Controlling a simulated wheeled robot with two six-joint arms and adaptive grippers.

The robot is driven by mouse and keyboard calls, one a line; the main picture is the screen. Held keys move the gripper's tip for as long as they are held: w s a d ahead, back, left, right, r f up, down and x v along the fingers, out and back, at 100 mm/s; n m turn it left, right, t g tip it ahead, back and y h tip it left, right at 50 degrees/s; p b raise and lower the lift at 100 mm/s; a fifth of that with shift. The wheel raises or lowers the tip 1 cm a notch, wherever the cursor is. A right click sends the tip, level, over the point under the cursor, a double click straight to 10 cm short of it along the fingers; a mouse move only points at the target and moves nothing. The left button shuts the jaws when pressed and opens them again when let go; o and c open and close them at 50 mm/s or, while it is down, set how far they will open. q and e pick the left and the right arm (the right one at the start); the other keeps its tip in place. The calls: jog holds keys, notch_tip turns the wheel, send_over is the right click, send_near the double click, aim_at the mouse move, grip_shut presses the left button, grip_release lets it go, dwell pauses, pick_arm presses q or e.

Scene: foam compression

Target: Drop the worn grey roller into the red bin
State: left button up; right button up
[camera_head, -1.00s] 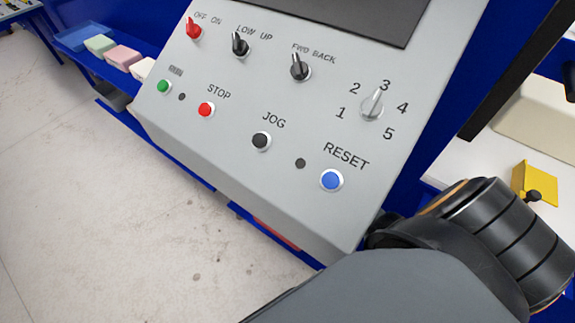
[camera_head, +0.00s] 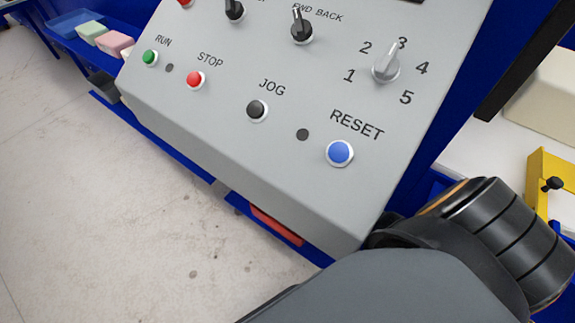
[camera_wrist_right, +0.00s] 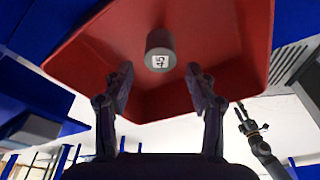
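The worn grey roller (camera_wrist_right: 160,50), a short cylinder with a white label on its end, shows in the right wrist view against the inside of the red bin (camera_wrist_right: 90,65). Whether it rests on the bin's floor or is in the air, I cannot tell. My right gripper (camera_wrist_right: 162,90) is open, with a finger on either side below the roller and clear gaps to it. In the head view a red strip (camera_head: 275,226), probably the bin, shows under the control panel; my right gripper is hidden there. A small dark gripper, apparently my left (camera_wrist_right: 244,118), shows in the wrist view.
The grey control panel (camera_head: 220,130) with buttons and knobs fills much of the head view. Coloured foam blocks (camera_head: 103,38) sit on a blue shelf at the left. A yellow fixture (camera_head: 545,180) stands at the right. The pale floor (camera_head: 90,200) is clear.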

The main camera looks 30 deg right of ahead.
jog(key=shift+r, duration=0.1)
notch_tip(320, 180, up, 10)
jog(key=shift+f, duration=0.1)
dwell(0.4)
jog(key=shift+s+f, duration=0.1)
dwell(0.5)
